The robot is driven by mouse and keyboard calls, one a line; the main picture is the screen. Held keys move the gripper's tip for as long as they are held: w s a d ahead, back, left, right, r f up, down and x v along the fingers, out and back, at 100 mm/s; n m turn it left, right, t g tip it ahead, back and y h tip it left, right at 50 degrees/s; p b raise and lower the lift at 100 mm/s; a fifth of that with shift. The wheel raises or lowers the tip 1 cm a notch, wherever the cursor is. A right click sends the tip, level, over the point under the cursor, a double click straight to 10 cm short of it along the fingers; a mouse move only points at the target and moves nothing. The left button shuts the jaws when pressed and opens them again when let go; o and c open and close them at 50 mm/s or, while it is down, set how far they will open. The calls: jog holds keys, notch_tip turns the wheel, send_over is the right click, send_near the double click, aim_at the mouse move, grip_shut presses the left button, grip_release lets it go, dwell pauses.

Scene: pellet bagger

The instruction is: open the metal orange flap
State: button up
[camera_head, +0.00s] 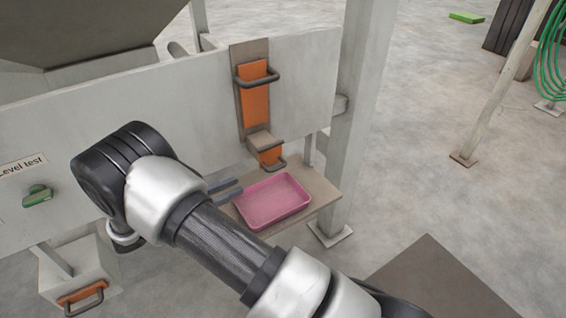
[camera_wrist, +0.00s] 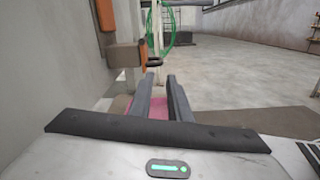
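A tall orange metal flap (camera_head: 255,100) with a dark handle across its upper part sits in a brown frame on the grey panel. Below a small brown box is a shorter orange flap (camera_head: 270,157) with its own dark handle. In the wrist view, the tall orange piece (camera_wrist: 105,14) is at upper left, and the lower handle (camera_wrist: 152,63) lies just ahead of my fingertips. My gripper (camera_head: 226,187) is left of the lower flap, near the pink tray. In the wrist view, my gripper (camera_wrist: 160,76) has a gap between its fingers and holds nothing.
A pink tray (camera_head: 272,202) rests on a brown shelf (camera_head: 325,190) below the flaps. A grey post (camera_head: 362,110) stands at right. Another orange piece with a handle (camera_head: 80,295) is at lower left, below a green knob (camera_head: 38,196). Open floor lies to the right.

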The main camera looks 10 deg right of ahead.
aim_at(286, 165)
jog(key=b+x, duration=0.1)
jog(key=x, duration=1.6)
jog(key=shift+s+b, duration=0.15)
jog(key=shift+b, duration=0.2)
grip_shut()
